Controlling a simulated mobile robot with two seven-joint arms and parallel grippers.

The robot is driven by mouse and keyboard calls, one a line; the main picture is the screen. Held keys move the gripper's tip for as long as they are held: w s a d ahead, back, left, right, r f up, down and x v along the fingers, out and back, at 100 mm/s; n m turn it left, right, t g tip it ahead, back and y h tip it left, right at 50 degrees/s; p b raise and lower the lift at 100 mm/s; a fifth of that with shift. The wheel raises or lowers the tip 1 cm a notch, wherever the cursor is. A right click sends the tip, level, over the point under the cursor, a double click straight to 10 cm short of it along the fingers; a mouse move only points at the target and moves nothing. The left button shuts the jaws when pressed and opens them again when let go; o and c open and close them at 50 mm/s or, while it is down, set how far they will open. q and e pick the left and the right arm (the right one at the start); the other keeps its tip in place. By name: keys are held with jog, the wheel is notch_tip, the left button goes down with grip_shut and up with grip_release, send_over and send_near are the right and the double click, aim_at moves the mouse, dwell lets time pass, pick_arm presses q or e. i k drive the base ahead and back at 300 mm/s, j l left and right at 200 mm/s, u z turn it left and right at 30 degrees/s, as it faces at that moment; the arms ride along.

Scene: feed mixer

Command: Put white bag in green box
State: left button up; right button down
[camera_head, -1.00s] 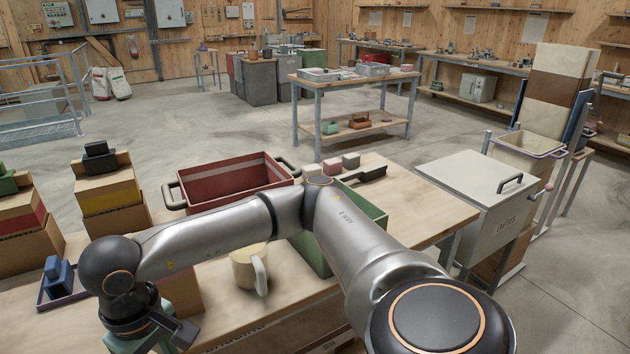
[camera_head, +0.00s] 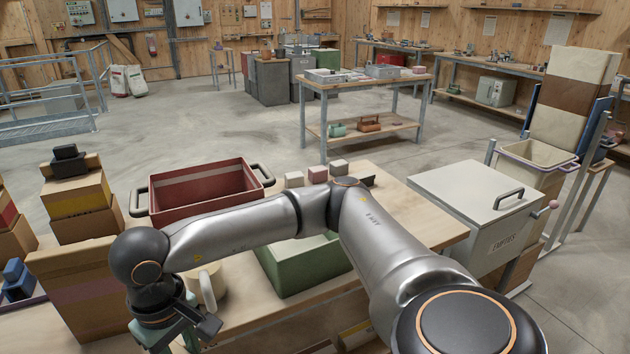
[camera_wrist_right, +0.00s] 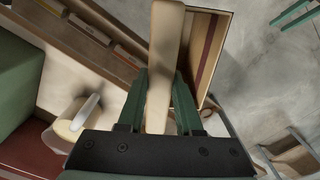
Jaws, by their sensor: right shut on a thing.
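The green box (camera_head: 297,268) stands open on the wooden table, partly hidden behind my right arm. My right gripper (camera_head: 178,338) is at the lower left of the head view, left of the green box and close to the cream mug (camera_head: 208,284). In the wrist view my right gripper (camera_wrist_right: 165,95) has its green fingers closed on a long, off-white thing (camera_wrist_right: 166,45), seen edge-on, which looks like the white bag. My left gripper is not in view.
A red crate (camera_head: 205,190) stands behind my right forearm. Stacked cardboard boxes (camera_head: 80,285) are at the left. Small blocks (camera_head: 317,174) lie at the table's back edge. A white lidded bin (camera_head: 482,192) stands right of the table.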

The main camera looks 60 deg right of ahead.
aim_at(293, 245)
jog(key=k+l, duration=0.2)
jog(key=l, duration=0.15)
jog(key=k+l, duration=0.15)
jog(key=l, duration=0.2)
jog(key=k+l, duration=0.2)
jog(key=l, duration=0.15)
jog(key=k+l, duration=0.15)
jog(key=l, duration=0.2)
